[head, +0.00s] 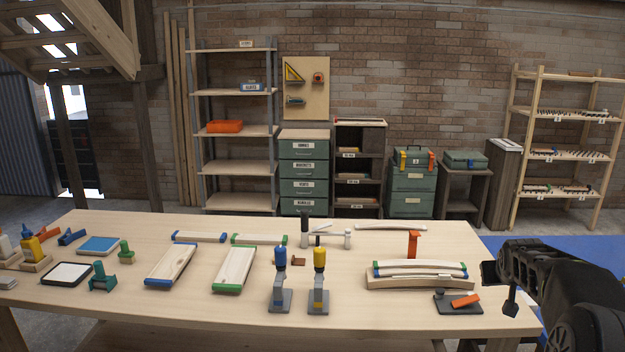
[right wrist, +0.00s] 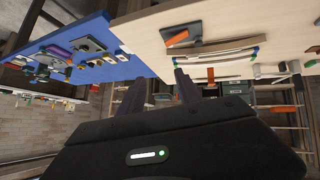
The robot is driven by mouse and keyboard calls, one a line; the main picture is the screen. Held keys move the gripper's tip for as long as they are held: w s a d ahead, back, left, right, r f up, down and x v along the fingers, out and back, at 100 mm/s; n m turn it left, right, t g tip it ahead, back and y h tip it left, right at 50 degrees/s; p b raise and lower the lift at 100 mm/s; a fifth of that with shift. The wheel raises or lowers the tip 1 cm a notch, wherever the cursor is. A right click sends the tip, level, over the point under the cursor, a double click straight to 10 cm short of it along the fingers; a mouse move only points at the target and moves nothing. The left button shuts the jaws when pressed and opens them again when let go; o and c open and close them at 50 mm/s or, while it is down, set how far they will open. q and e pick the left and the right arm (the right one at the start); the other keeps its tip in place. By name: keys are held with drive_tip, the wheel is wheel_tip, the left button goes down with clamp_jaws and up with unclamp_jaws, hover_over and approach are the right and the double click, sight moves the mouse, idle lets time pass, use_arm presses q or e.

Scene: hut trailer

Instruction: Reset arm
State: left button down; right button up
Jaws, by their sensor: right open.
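My right arm comes in from the right in the head view, beyond the right end of the wooden table (head: 210,322). My right gripper (head: 500,290) is open and empty, with its two dark fingers apart. It hangs close to the table's right end, right of the dark pad with an orange part (head: 458,303). In the right wrist view the right gripper (right wrist: 160,90) shows spread fingers with nothing between them. The same pad (right wrist: 185,36) shows there too. My left gripper is not in view.
Curved strips (head: 420,281) lie stacked near the table's right side. Two upright tools with blue (head: 281,258) and yellow (head: 319,259) tops stand mid-table. Boards and small tools fill the left. A blue surface (right wrist: 82,52) holding several parts lies beyond the table's end. Shelves line the back wall.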

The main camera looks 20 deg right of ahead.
drive_tip(key=w+a+f+n+t+y, duration=0.1)
drive_tip(key=w+a+f, duration=0.2)
drive_tip(key=a+f, duration=0.25)
drive_tip(key=w+a+f+y, duration=0.1)
drive_tip(key=w+a+f, duration=0.2)
drive_tip(key=a+f, duration=0.3)
drive_tip(key=s+a+f+n+g+y, duration=0.1)
drive_tip(key=s+a+f+n+y, duration=0.2)
drive_tip(key=a+f, duration=1.45)
drive_tip(key=s+a+f+g+y, duration=0.1)
drive_tip(key=s+a+f+g, duration=0.1)
drive_tip(key=s+a+f, duration=0.3)
drive_tip(key=s+a+f+g+y+b, duration=0.1)
drive_tip(key=s+a+f, duration=0.4)
drive_tip(key=s+a, duration=0.7)
drive_tip(key=s+a+f+g+y+b, duration=0.1)
drive_tip(key=s+a+f+g+y, duration=0.2)
drive_tip(key=s, duration=1)
drive_tip(key=a+f, duration=0.3)
drive_tip(key=a, duration=0.2)
drive_tip(key=shift+a+m+g, duration=0.3)
drive_tip(key=shift+a, duration=0.05)
